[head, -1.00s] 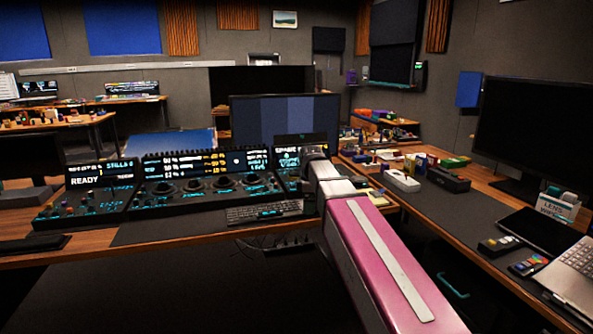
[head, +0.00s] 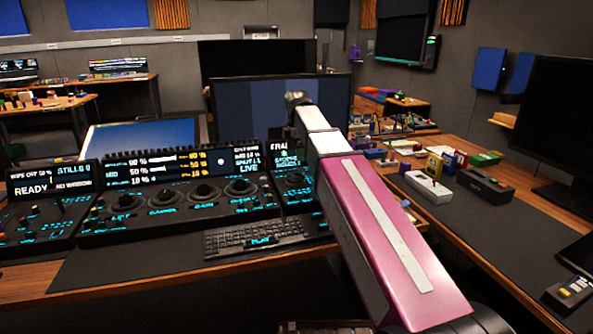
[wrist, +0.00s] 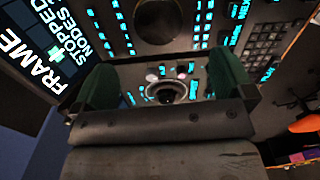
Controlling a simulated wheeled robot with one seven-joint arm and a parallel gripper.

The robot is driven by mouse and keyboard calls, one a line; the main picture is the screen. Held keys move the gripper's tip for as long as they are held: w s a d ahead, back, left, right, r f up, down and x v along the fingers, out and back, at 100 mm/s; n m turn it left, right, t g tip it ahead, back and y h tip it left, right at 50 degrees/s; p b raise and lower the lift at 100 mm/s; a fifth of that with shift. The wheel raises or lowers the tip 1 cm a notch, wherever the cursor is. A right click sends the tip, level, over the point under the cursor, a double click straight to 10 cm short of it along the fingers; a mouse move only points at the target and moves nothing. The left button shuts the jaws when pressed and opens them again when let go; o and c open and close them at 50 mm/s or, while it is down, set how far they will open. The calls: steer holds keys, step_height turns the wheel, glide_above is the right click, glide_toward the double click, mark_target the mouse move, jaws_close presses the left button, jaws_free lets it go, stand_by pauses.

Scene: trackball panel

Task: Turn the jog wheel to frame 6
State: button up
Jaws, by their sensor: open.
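The control panel (head: 180,205) stands on the desk, with lit screens and several round controls. Its right-hand screen (head: 287,155) begins "FRAI" and is partly hidden by my arm. In the wrist view a tilted screen (wrist: 45,45) reads "FRAME" and "STOPPED"; I cannot make out a frame number. My gripper (wrist: 165,70) is open, with its green fingers apart above the panel. A small dark round control (wrist: 167,91) shows between the fingers, and a larger dark disc (wrist: 157,18) lies beyond them. I cannot tell which is the jog wheel. In the head view my arm hides the gripper.
A keyboard (head: 262,238) lies in front of the panel. A dark monitor (head: 235,110) stands behind it. A white box (head: 428,186) and a black box (head: 485,185) sit on the side desk. The mat (head: 130,266) left of the keyboard is bare.

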mark_target(297, 176)
steer(key=shift+w+f, duration=0.15)
steer(key=shift+f, duration=0.3)
step_height(297, 176, down, 10)
steer(key=shift+r, duration=0.1)
steer(key=c, duration=0.9)
